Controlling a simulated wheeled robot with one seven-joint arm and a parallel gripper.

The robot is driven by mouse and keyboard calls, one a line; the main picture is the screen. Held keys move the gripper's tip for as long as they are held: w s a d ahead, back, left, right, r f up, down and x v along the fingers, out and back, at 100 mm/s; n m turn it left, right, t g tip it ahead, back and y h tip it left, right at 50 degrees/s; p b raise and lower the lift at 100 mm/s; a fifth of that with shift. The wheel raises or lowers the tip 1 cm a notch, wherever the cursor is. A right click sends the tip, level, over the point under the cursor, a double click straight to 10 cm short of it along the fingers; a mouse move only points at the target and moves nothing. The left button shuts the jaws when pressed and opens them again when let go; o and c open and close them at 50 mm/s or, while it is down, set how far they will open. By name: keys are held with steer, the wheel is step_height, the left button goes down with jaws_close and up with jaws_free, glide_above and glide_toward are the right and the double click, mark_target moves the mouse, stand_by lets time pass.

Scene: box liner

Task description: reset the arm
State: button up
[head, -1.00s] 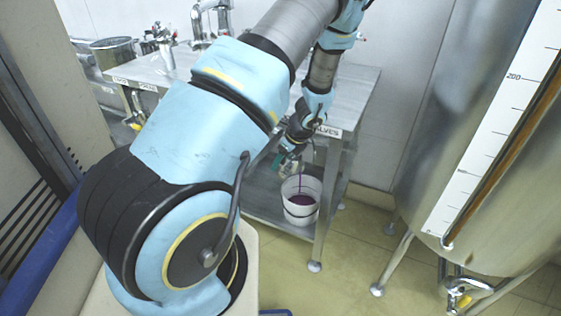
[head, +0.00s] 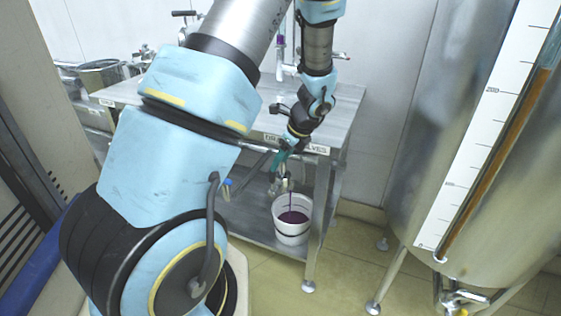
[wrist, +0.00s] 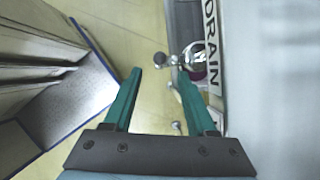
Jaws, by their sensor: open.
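My gripper (wrist: 158,88) shows in the wrist view with its two green fingers apart and nothing between them. In the head view my gripper (head: 280,160) is small, beside the front edge of the steel table, above and to the left of a white bucket. My blue and black arm fills the left and middle of the head view and hides part of the table.
The steel table (head: 345,110) has a label on its front edge. The white bucket (head: 291,232) holds dark purple liquid on the lower shelf. A large steel tank (head: 430,120) with a scale stands right. Yellowish floor (head: 350,250) lies between.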

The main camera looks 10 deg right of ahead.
steer(key=s+a+r+n+h, duration=0.2)
steer(key=s+a+r+n, duration=0.4)
steer(key=n, duration=0.6)
steer(key=s+a+r+n+g+h, duration=0.1)
steer(key=s+a+r+n, duration=0.5)
steer(key=n, duration=0.7)
steer(key=s+a+h, duration=0.1)
steer(key=s, duration=0.1)
steer(key=shift+s+a+r, duration=0.3)
steer(key=shift+s+a, duration=0.05)
steer(key=shift+s, duration=0.05)
